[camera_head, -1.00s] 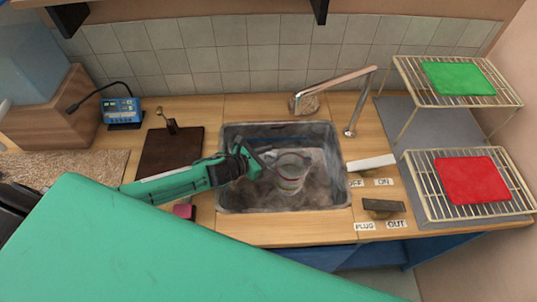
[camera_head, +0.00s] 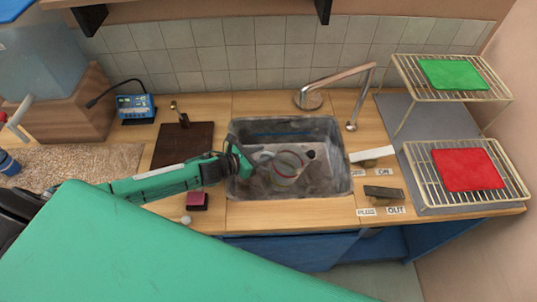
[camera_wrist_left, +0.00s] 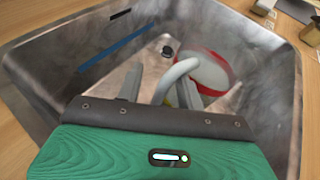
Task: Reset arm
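My left gripper (camera_head: 264,157) reaches into the sink (camera_head: 337,180) from the left. A pale cup with a red band (camera_head: 289,167) lies in the sink just right of the fingertips; in the left wrist view the cup (camera_wrist_left: 212,72) shows its white curved handle between the fingers. The left gripper's fingers (camera_wrist_left: 158,92) stand apart there, the handle closer to the right finger. Whether they touch it is hard to tell. The dark drain hole (camera_head: 310,154) shows beside the cup. My right gripper is not in view.
A metal faucet (camera_head: 340,79) arches behind the sink. A white lever (camera_head: 371,154) and a dark plug lever (camera_head: 383,191) stand to its right. Wire racks hold a green cloth (camera_head: 452,74) and a red cloth (camera_head: 467,169). A pink sponge (camera_head: 197,201) lies left of the sink.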

